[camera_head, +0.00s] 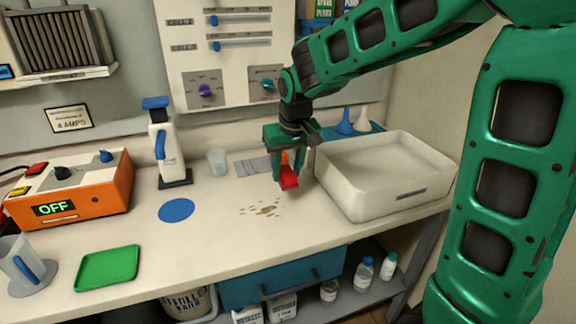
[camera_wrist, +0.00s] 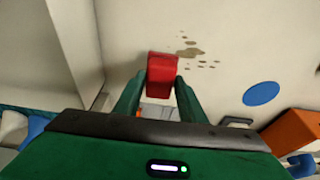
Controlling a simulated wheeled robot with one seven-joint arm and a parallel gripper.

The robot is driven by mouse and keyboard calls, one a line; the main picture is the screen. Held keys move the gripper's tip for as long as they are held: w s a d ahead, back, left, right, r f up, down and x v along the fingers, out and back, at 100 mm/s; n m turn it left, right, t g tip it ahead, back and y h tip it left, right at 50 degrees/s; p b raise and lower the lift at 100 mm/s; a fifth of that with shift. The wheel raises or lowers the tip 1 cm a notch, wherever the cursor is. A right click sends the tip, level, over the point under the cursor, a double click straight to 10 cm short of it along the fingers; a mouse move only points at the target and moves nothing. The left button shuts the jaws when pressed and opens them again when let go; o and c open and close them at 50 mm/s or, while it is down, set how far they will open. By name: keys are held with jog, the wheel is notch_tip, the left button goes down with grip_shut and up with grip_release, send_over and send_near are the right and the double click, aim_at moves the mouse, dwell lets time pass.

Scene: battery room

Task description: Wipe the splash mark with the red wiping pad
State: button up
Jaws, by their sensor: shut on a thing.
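The red wiping pad (camera_head: 288,180) is held in my gripper (camera_head: 287,165), which is shut on it. In the wrist view the pad (camera_wrist: 162,67) sits between the two green fingertips of my gripper (camera_wrist: 160,84). The splash mark (camera_head: 265,209) is a patch of brown spots on the pale worktop, just to the left of the pad and nearer the front edge. The mark also shows in the wrist view (camera_wrist: 190,52), beside the pad. I cannot tell whether the pad touches the worktop.
A white basin (camera_head: 345,190) stands close on the right. An orange power box (camera_head: 100,193) and green tray (camera_head: 108,267) are farther left. The worktop before the mark is clear.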

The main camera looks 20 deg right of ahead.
jog(key=shift+d, duration=0.4)
